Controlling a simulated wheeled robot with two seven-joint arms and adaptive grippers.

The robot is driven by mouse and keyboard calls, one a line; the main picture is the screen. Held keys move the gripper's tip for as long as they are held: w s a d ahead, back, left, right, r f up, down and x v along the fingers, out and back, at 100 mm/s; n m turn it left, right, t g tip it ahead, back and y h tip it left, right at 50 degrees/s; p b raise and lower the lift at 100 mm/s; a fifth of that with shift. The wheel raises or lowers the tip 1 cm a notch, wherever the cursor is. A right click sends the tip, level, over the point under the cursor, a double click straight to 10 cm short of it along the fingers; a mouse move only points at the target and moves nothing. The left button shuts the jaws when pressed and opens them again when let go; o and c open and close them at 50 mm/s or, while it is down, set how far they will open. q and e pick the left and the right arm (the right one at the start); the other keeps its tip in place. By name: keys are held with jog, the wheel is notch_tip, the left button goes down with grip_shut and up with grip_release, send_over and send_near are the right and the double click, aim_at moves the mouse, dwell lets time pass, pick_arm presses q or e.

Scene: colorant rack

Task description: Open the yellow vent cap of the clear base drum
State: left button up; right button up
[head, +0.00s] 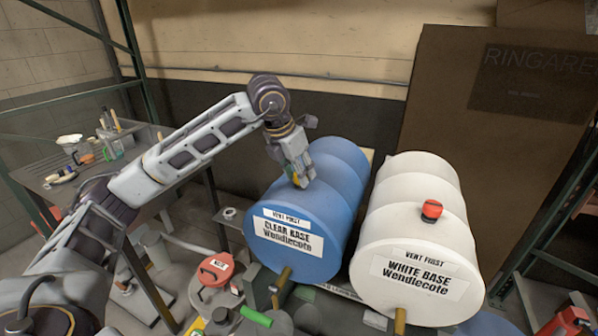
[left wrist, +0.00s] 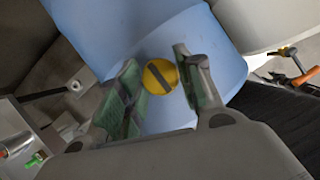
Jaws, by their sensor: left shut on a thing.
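The clear base drum (head: 335,185) is a blue drum lying on its side, with a label reading "CLEAR BASE Wendlecote" on its front end. Its yellow vent cap (left wrist: 160,76) is round with a dark bar across it. The cap sits on top of the drum and shows only as a small yellow patch in the head view (head: 297,181). My left gripper (head: 302,176) reaches down onto the drum top from above. Its green-padded fingers (left wrist: 163,86) stand on either side of the cap, shut on it. My right gripper is not in view.
A white base drum (head: 415,185) with a red cap (head: 431,210) lies close to the right. A can with a red lid (head: 215,268) stands at the front left. A table with tools (head: 45,175) is at the left. A large brown box (head: 490,140) stands behind.

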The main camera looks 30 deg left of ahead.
pick_arm(q)
jog(key=o, duration=1)
jog(key=shift+s+a+r, duration=0.1)
jog(key=shift+s+r, duration=0.05)
jog(key=shift+r, duration=0.4)
jog(key=v, duration=1)
jog(key=shift+s+r, duration=0.15)
jog(key=shift+r, duration=0.25)
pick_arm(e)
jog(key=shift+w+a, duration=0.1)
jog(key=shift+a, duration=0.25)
pick_arm(q)
jog(key=shift+r, duration=0.15)
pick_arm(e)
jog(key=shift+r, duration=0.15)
